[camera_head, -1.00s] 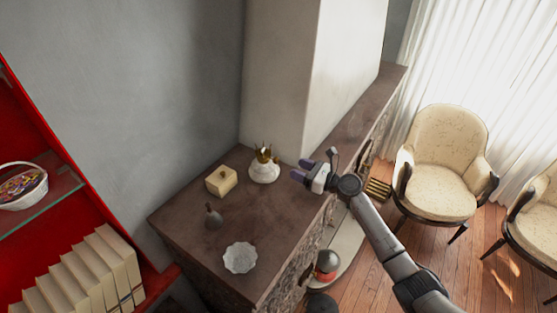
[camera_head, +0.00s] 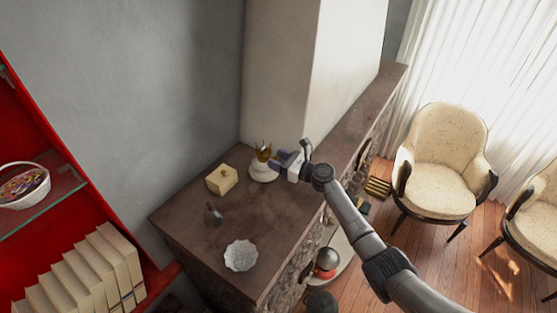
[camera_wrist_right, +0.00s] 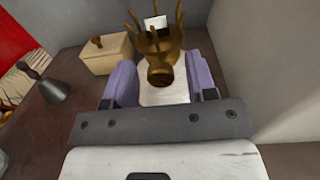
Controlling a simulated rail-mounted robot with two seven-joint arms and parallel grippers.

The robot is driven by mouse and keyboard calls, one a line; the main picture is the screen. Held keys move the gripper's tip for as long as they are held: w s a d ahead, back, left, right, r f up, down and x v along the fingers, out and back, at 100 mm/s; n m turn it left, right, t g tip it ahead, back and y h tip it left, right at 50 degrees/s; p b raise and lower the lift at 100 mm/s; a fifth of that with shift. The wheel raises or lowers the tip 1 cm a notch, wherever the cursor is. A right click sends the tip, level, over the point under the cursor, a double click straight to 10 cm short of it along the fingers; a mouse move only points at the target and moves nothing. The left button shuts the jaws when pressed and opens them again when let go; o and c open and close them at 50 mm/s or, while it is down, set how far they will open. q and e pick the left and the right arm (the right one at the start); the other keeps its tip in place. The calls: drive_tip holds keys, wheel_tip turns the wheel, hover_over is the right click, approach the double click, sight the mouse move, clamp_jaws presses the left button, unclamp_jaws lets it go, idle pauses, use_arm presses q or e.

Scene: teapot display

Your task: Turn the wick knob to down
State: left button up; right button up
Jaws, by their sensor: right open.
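An oil lamp stands on the stone ledge, with a white round base (camera_head: 262,174) and a brass burner (camera_head: 263,152) with upright prongs. In the right wrist view the brass burner (camera_wrist_right: 158,42) shows at the top. A round brass knob (camera_wrist_right: 160,72) faces the camera below its prongs. My right gripper (camera_head: 281,161) is at the right side of the lamp. Its two purple fingers are apart, one on each side of the knob, and I see no contact with it. The white base is partly hidden behind the gripper. My left gripper is not in view.
A cream box (camera_head: 222,180) with a small knob, a dark bell-shaped object (camera_head: 213,214) and a white scalloped dish (camera_head: 240,256) stand on the ledge (camera_head: 275,225). A pale wall column (camera_head: 280,75) rises behind the lamp. The ledge in front of the lamp is clear.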

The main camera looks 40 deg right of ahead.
drive_tip(key=c, duration=0.9)
drive_tip(key=shift+f+n+b, duration=0.2)
drive_tip(key=shift+n+b, duration=1.15)
drive_tip(key=shift+n, duration=0.05)
drive_tip(key=n+b, duration=0.3)
drive_tip(key=shift+n, duration=0.3)
drive_tip(key=n+b, duration=1.2)
drive_tip(key=shift+s+a+f+n, duration=0.1)
drive_tip(key=shift+f+n, duration=0.05)
drive_tip(key=shift+n, duration=0.25)
drive_tip(key=n+b, duration=0.5)
drive_tip(key=shift+n, duration=0.3)
drive_tip(key=shift+n+b, duration=0.3)
drive_tip(key=shift+n, duration=0.1)
